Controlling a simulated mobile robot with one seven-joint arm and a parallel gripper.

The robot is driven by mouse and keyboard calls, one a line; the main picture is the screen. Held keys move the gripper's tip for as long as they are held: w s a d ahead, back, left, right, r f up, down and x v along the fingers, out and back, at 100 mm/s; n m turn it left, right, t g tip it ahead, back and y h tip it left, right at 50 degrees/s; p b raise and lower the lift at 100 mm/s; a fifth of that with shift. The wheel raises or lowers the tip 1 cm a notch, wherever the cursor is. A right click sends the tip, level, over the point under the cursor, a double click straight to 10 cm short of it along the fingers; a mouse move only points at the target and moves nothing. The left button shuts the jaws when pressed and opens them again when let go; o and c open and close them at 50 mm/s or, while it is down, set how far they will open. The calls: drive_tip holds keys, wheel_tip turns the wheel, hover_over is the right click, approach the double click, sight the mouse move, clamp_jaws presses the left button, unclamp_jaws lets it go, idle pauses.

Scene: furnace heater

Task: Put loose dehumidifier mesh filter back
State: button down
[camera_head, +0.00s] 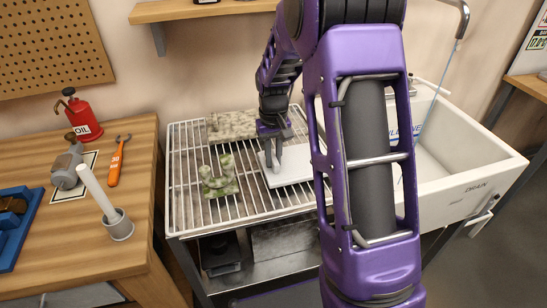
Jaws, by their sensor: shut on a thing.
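A flat white panel (298,169) lies at or just above the wire rack in the middle. It may be the mesh filter, but no mesh is visible. My gripper (277,160) points down and is shut on the panel near its left part. My purple arm hides the panel's right end. I cannot tell whether the panel touches the rack. No dehumidifier can be made out in this view.
The wire rack (186,200) holds a greenish stone-like piece (218,182) and a speckled slab (236,124) behind. A white sink (455,160) stands right. The wooden bench (133,215) at left carries an oil can (80,118), orange tool (116,160) and white tube (97,188).

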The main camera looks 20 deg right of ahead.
drive_tip(key=shift+f, duration=0.2)
drive_tip(key=c, duration=0.8)
unclamp_jaws()
wheel_tip(320, 180, up, 12)
drive_tip(key=shift+r+p, duration=0.2)
drive_tip(key=shift+p, duration=0.5)
drive_tip(key=shift+s, duration=0.1)
